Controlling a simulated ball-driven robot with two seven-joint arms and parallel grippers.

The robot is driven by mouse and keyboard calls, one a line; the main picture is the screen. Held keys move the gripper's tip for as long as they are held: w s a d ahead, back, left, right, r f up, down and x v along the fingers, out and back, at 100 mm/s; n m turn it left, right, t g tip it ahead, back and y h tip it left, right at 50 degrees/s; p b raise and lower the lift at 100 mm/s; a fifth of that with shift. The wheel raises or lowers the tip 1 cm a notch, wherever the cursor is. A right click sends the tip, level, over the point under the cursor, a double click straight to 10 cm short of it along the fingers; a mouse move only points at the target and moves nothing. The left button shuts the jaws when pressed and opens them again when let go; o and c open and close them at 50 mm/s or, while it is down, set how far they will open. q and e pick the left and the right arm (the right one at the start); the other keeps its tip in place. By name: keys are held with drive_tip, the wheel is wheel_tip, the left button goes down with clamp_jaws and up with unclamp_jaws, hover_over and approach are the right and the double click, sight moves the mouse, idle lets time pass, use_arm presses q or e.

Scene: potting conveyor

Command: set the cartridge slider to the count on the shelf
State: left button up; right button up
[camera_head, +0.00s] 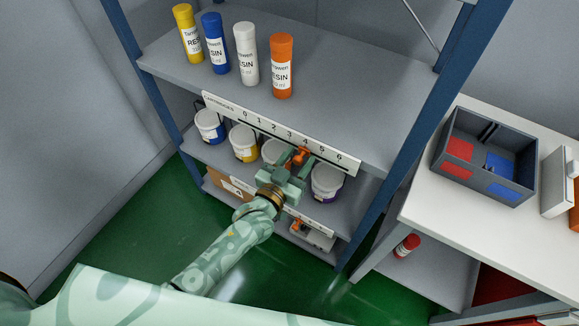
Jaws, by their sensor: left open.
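The cartridge strip (226,106) is a white scale on the front edge of the upper shelf, labelled CARTRIDGES and numbered 0 to 6. Its orange slider knob (302,155) sits at about the 4 mark. My left gripper (295,161) is open at the knob, its fingers close around it; I cannot tell whether they touch it. Several resin cartridges stand upright in a row on the shelf: yellow (187,33), blue (215,43), white (246,53) and orange (281,66). My right gripper is out of view.
Lidded tubs (209,126) stand on the shelf below, partly behind my left arm. A lower strip has another orange knob (297,225). Blue rack posts (408,145) flank the shelves. At right, a white table (460,230) holds a grey divided box (447,172).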

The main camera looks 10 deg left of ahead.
use_arm(q)
drive_tip(key=p+v, duration=0.2)
drive_tip(key=v, duration=1.4)
drive_tip(key=shift+s, duration=0.1)
drive_tip(key=s+a+f+g+y, duration=0.1)
drive_tip(key=s+a+f+g, duration=0.3)
drive_tip(key=f, duration=0.7)
drive_tip(key=s+a+f+g+y, duration=0.15)
drive_tip(key=s+f+g, duration=0.35)
drive_tip(key=f, duration=0.5)
drive_tip(key=s+a+f+g+y, duration=0.1)
drive_tip(key=s+f, duration=0.3)
drive_tip(key=s, duration=0.4)
drive_tip(key=s+a+f+g+y, duration=0.1)
drive_tip(key=s+a+f+g, duration=0.3)
drive_tip(key=s, duration=0.4)
drive_tip(key=s+a+f+g+y, duration=0.1)
drive_tip(key=s+a+f+g, duration=0.1)
drive_tip(key=s+f, duration=0.3)
drive_tip(key=s, duration=0.3)
drive_tip(key=shift+a+y, duration=0.3)
drive_tip(key=shift+y, duration=0.05)
drive_tip(key=shift+f, duration=0.1)
